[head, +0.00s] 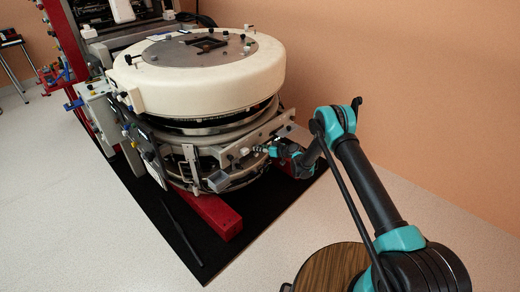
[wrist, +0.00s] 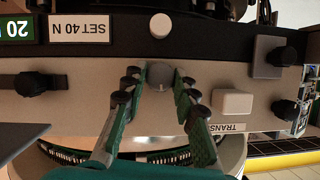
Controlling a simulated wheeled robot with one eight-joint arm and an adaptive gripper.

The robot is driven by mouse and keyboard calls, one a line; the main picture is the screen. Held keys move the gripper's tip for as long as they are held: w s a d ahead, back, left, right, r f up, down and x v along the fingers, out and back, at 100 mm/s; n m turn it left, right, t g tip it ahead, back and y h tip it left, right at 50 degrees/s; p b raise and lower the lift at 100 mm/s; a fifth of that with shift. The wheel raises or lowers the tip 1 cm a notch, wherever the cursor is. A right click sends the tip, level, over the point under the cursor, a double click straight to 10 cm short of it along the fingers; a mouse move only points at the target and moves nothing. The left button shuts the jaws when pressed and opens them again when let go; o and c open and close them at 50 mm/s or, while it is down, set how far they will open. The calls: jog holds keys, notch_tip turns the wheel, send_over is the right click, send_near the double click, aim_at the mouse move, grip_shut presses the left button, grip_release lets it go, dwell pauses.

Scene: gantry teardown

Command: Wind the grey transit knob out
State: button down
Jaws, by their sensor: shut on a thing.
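The grey transit knob (wrist: 160,75) is a round grey knob with a pale index line, on a light grey panel in the wrist view. My gripper (wrist: 157,84) reaches up from below, with one finger on each side of the knob, and is shut on it. The label starting "TRANS" (wrist: 232,127) is upside down and partly cut off at the lower right. In the head view my gripper (head: 268,149) is at the front panel (head: 255,142) of the big round machine; the knob is too small to make out there.
A white round button (wrist: 160,25) and a "SET 40 N" label (wrist: 80,28) lie above the knob. A white rectangular block (wrist: 232,102) is close right of my fingers. Black knobs (wrist: 30,84) (wrist: 284,110) stand at both sides. A red beam (head: 215,215) lies low on the black mat (head: 245,235).

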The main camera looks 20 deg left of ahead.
jog(key=n+t, duration=0.1)
jog(key=n, duration=0.1)
jog(key=n+t+h, duration=0.1)
jog(key=n+t, duration=0.1)
jog(key=n, duration=0.1)
jog(key=n+t, duration=0.2)
jog(key=shift+s+a+f+n, duration=0.1)
jog(key=shift+s+n, duration=0.2)
jog(key=shift+s, duration=0.05)
jog(key=shift+h, duration=0.3)
dwell(0.3)
jog(key=c, duration=1.2)
grip_release()
notch_tip(320, 180, up, 10)
jog(key=shift+r, duration=0.1)
